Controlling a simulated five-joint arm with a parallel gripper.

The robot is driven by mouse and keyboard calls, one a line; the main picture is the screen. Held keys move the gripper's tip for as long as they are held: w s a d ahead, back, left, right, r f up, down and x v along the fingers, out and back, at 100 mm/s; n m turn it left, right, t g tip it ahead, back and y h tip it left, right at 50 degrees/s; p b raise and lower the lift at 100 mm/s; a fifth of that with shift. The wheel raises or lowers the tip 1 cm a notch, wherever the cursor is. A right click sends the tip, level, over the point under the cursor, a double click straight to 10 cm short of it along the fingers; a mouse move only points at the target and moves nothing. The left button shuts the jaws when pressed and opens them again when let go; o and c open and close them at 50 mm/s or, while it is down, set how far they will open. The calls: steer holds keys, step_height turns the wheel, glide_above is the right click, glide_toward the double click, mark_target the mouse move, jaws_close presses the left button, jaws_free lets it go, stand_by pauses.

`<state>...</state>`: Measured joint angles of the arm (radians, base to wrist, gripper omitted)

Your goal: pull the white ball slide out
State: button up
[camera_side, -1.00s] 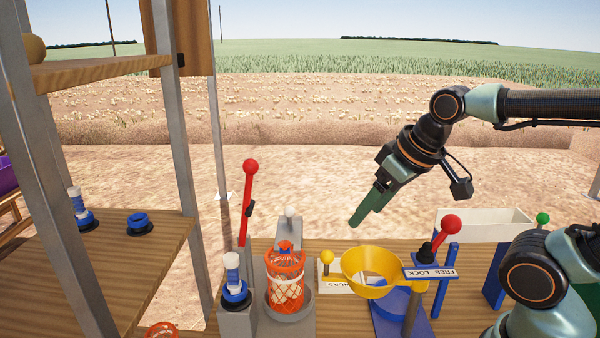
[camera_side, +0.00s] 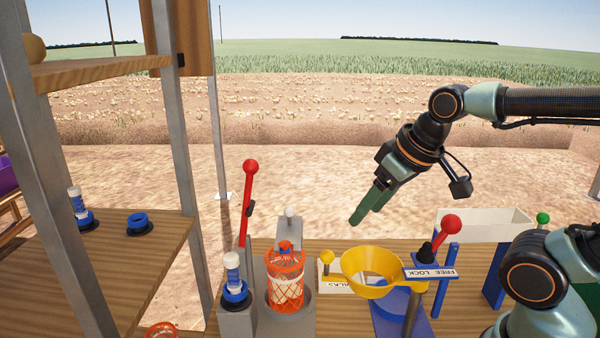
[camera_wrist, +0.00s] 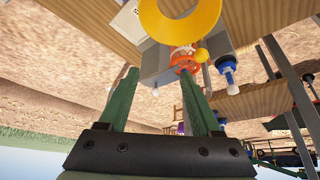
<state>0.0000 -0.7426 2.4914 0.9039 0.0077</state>
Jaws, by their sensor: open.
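The white ball (camera_side: 289,212) sits on a short stem on a grey block (camera_side: 288,236), just behind the orange mesh basket. A small white knob, probably the same ball, shows between my fingers in the wrist view (camera_wrist: 155,92). My gripper (camera_side: 366,216) is open and empty, with its green fingers pointing down and left. It hangs in the air to the right of the white ball, apart from it. In the wrist view my gripper (camera_wrist: 158,72) shows a wide gap between its fingers. How far the slide is out cannot be told.
The orange basket (camera_side: 285,285) stands in front of the white ball. A red-ball lever (camera_side: 250,167) rises at left, and a yellow ball (camera_side: 326,257) and yellow funnel (camera_side: 352,270) stand at right.

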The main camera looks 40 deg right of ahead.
steer(key=w+r+m+g, duration=0.3)
steer(key=w+r+m, duration=0.25)
steer(key=w, duration=0.45)
steer(key=m+g, duration=0.3)
steer(key=m, duration=0.5)
glide_above(289, 207)
step_height(289, 207, down, 4)
steer(key=shift+f, duration=0.25)
step_height(289, 207, down, 11)
steer(key=shift+f, duration=0.2)
jaws_close()
steer(key=shift+w+d+r, duration=0.1)
steer(key=shift+w+d, duration=1.8)
jaws_free()
